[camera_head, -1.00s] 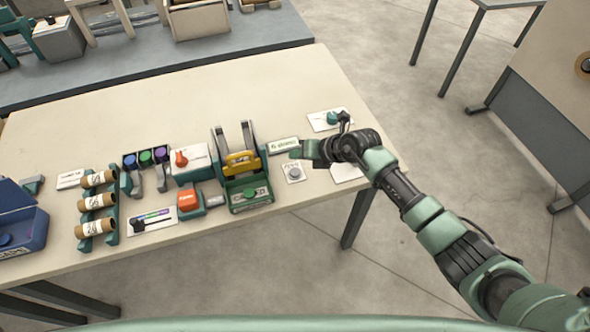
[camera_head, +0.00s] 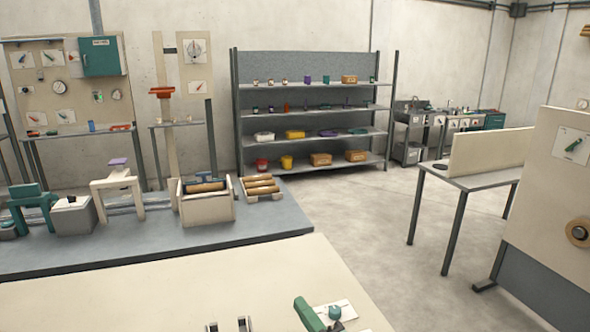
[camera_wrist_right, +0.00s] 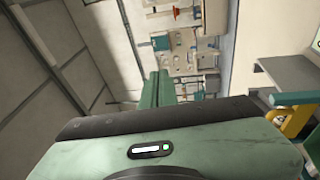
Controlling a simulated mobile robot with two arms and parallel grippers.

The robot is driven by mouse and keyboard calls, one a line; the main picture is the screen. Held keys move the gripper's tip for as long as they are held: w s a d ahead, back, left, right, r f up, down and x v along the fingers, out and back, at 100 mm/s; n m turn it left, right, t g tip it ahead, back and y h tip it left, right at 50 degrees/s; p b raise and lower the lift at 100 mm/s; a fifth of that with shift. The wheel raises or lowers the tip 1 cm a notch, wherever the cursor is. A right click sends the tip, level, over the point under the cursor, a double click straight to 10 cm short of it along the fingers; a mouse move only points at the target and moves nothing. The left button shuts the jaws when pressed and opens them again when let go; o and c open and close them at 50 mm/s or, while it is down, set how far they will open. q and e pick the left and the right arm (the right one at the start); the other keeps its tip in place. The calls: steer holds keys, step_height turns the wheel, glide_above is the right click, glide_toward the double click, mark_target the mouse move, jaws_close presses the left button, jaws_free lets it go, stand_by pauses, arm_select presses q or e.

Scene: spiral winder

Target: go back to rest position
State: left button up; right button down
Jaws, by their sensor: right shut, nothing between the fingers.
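My right gripper (camera_head: 308,313) shows at the bottom edge of the head view as green fingers above the near table. In the right wrist view its green fingers (camera_wrist_right: 160,86) are together, with nothing between them. They point towards the back wall. The rest of the right arm is below the head picture. My left gripper is in neither view. The tips of the winder's two uprights (camera_head: 243,324) just show at the bottom edge, left of the right gripper. A teal knob (camera_head: 335,312) on a white plate is right of the gripper.
The near table (camera_head: 150,295) is bare in its visible far part. A grey bench (camera_head: 150,240) behind it holds a wooden crate (camera_head: 207,212) and rolls. A shelf rack (camera_head: 312,110) stands at the back. A side table (camera_head: 475,182) and a panel (camera_head: 560,190) stand right, with open floor between.

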steer(key=s+d+f+m+t+h, duration=0.1)
steer(key=s+d+m+t+h, duration=0.15)
steer(key=d+m+h, duration=0.9)
steer(key=s+d+f+m+g+h, duration=0.2)
steer(key=s+d+f+m+g, duration=0.45)
steer(key=d+f, duration=0.2)
steer(key=s+a+f+m+g+y, duration=0.15)
steer(key=s+f+g, duration=0.3)
steer(key=s, duration=0.75)
steer(key=s+f+m+g+y, duration=0.25)
steer(key=s+g, duration=0.25)
steer(key=s, duration=0.7)
step_height(320, 180, down, 30)
steer(key=g+b, duration=0.1)
steer(key=b, duration=0.3)
steer(key=s+d+f+g+b, duration=0.1)
steer(key=s+d+f+b, duration=0.2)
steer(key=s+f, duration=1.5)
step_height(320, 180, down, 3)
steer(key=shift+r+h, duration=0.1)
steer(key=shift+h, duration=0.25)
